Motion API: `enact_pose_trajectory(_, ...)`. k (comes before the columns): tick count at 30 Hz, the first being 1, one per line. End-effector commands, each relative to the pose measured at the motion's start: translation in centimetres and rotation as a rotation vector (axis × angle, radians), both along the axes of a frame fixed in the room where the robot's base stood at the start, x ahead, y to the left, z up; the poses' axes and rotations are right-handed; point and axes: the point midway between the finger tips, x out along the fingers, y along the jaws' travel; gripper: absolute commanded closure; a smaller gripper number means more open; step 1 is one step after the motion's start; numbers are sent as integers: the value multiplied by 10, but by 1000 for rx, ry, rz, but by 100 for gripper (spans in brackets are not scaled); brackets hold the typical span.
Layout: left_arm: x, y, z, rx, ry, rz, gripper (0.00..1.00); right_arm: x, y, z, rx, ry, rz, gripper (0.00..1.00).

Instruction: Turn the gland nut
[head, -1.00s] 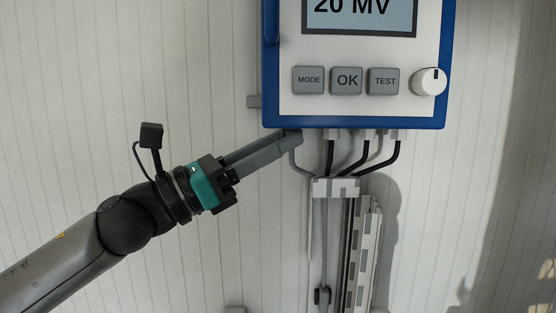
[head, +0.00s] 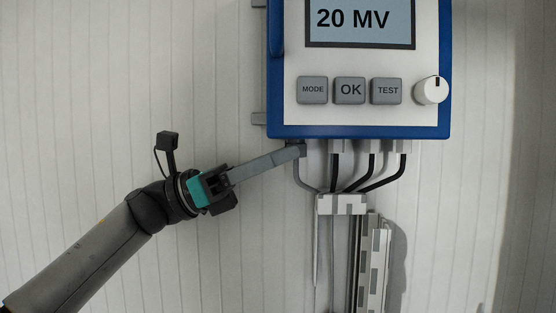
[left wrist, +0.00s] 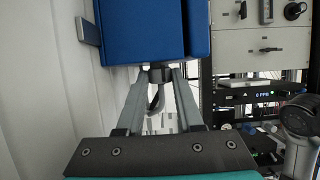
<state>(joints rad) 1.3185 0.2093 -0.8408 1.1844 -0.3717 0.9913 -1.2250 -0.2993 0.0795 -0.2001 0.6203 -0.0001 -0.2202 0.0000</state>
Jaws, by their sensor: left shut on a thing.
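The blue-edged analyser box (head: 360,132) hangs on the wall in the head view, with a row of cable glands along its underside. My left gripper (head: 301,150) reaches in from the left, its fingertips at the leftmost gland. In the left wrist view, the left gripper (left wrist: 160,75) is shut on the gland nut, right under the blue box (left wrist: 143,30). The nut is mostly hidden by the dark fingertips in both views. A grey cable (left wrist: 156,100) hangs down between the fingers. My right gripper does not show.
Other glands with black cables (head: 385,180) sit close to the right of the gripped one. Below them is a white slotted cable duct (head: 342,204). The box face has MODE, OK and TEST buttons (head: 350,90) and a white knob (head: 431,90). The wall left is clear.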

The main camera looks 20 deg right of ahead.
Motion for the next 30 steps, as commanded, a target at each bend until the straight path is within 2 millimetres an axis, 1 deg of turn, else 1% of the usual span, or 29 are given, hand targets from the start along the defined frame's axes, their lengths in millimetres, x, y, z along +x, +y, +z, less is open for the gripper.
enact_pose_trajectory(12,-1,-1,1,-2,-1,-6,100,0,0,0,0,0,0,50)
enact_pose_trajectory(13,-1,-1,1,-2,-1,-6,63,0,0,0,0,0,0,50)
enact_pose_trajectory(16,-1,-1,1,-1,-1,-6,52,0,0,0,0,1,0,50)
enact_pose_trajectory(25,1,2,-1,-1,0,-4,52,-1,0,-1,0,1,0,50)
enact_pose_trajectory(28,3,10,-5,-1,0,-2,52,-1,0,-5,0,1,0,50)
enact_pose_trajectory(30,7,20,-10,-2,1,0,52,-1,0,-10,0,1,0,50)
